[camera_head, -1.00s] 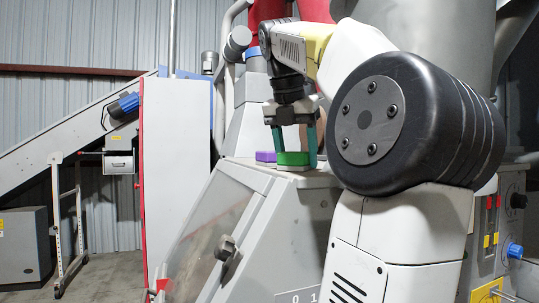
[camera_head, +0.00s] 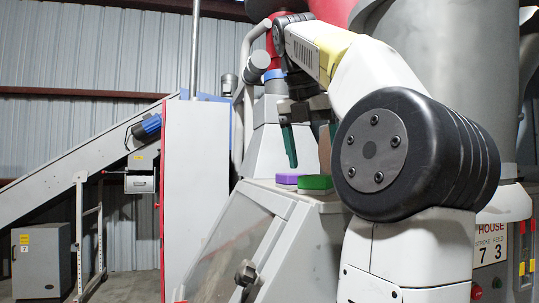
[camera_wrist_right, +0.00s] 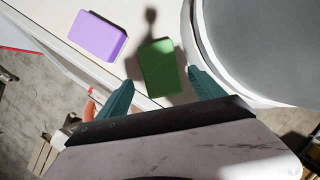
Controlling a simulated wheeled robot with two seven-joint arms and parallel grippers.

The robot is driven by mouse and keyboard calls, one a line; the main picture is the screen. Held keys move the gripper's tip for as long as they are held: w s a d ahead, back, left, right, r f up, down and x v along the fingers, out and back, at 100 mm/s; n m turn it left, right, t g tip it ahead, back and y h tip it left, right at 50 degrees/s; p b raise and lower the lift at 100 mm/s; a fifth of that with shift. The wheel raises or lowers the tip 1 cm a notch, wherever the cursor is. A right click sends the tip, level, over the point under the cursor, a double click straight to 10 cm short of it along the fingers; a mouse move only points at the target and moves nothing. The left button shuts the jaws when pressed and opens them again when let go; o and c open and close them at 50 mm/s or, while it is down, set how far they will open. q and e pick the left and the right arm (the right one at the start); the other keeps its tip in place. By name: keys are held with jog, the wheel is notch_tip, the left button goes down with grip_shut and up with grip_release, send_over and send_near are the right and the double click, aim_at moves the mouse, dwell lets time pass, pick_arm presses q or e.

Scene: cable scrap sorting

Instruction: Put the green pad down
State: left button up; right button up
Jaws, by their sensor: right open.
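The green pad (camera_head: 316,183) lies on the pale top of the grey machine (camera_head: 331,199), near its edge. It also shows in the wrist view (camera_wrist_right: 159,67), with its shadow beside it. My right gripper (camera_head: 310,143) is above the pad, open and empty. Its teal fingers stand apart from the pad in the head view. In the wrist view the pad appears beyond and between the fingertips. My arm hides part of the right finger in the head view. My left gripper is not in view.
A purple pad (camera_head: 290,178) lies just left of the green pad, with a narrow gap in the wrist view (camera_wrist_right: 97,36). A large round grey body (camera_wrist_right: 262,48) stands close on the right there. The machine's sloped front (camera_head: 232,240) falls away below the top.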

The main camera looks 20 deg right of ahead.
jog(key=s+a, duration=0.6)
jog(key=a, duration=0.1)
jog(key=shift+s, duration=0.1)
jog(key=shift+s+a, duration=0.5)
jog(key=shift+a, duration=0.4)
jog(key=shift+s, duration=0.1)
